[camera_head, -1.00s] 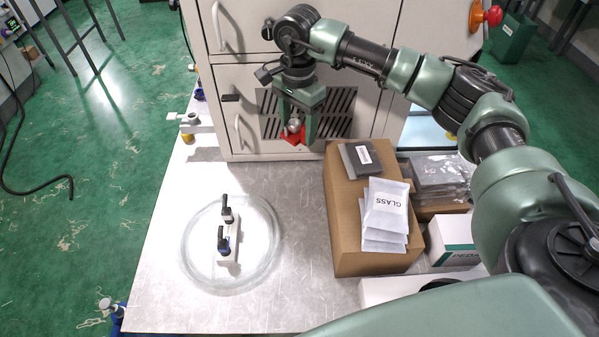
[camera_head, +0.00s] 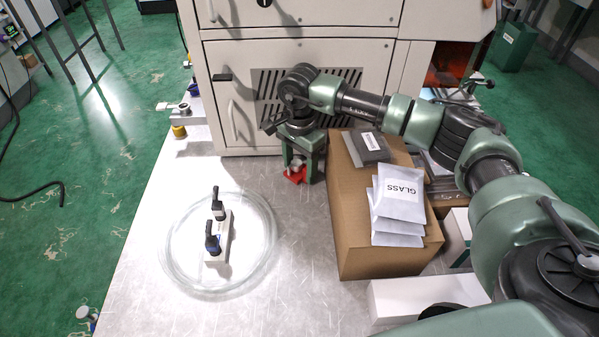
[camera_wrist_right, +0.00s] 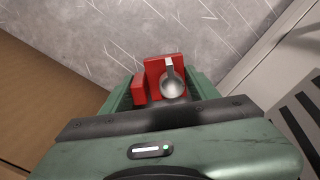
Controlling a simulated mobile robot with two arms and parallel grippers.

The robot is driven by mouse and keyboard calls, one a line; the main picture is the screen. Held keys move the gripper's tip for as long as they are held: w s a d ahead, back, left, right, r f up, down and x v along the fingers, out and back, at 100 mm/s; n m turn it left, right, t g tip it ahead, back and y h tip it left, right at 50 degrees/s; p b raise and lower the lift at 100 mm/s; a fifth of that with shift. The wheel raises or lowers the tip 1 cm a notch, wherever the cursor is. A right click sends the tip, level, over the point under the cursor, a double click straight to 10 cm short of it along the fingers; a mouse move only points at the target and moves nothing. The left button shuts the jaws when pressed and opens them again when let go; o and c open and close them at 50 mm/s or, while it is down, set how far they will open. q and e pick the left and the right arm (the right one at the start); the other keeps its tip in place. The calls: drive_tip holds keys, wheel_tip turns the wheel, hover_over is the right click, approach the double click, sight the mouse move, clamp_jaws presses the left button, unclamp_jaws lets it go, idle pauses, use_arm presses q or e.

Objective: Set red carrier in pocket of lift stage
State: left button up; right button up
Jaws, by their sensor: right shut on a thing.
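The red carrier (camera_head: 295,175) is between the fingers of my right gripper (camera_head: 301,170), low near the table top beside the cardboard box. In the right wrist view the red carrier (camera_wrist_right: 151,70) has a round silver part on it and sits between the green fingers of the gripper (camera_wrist_right: 163,90). The right gripper is shut on it. I cannot tell whether the carrier touches the table. No lift stage pocket can be clearly made out. My left gripper is not in view.
The grey cabinet (camera_head: 222,125) rises behind. Table between dish and box is clear.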

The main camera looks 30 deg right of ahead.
drive_tip(key=shift+f, duration=0.1)
drive_tip(key=o, duration=1.5)
drive_tip(key=shift+f, duration=0.1)
